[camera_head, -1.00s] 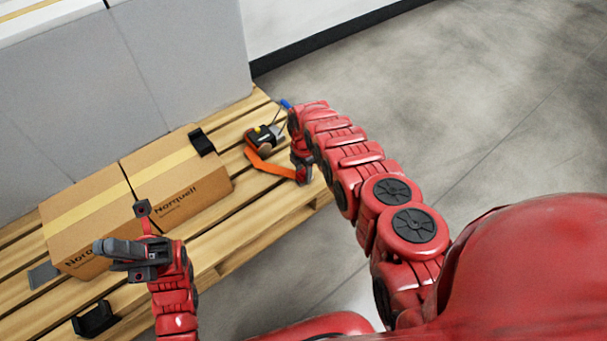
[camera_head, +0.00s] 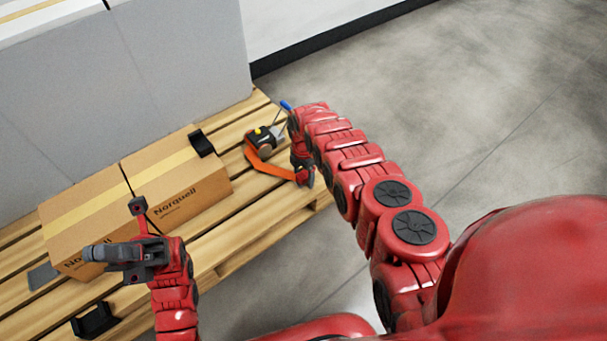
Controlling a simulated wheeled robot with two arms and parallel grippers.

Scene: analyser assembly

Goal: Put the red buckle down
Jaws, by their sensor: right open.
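A small red piece (camera_head: 305,179), which looks like the red buckle, is at the right end of the orange strap (camera_head: 268,166), near the pallet's right edge. My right gripper (camera_head: 300,163) is low over this edge, right at the red piece. It is open, but its fingers are mostly hidden by my own arm, so I cannot tell whether they touch the piece. My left gripper (camera_head: 100,253) is in front of the left carton, its fingers pointing left. They are seen edge-on, so their gap does not show.
Two taped cartons (camera_head: 95,207) (camera_head: 190,190) stand side by side on the wooden pallet (camera_head: 240,215), with black corner protectors (camera_head: 201,143) (camera_head: 94,320). A dark strap tensioner (camera_head: 260,138) lies behind the orange strap. A grey wall block (camera_head: 180,60) stands behind. The floor at right is clear.

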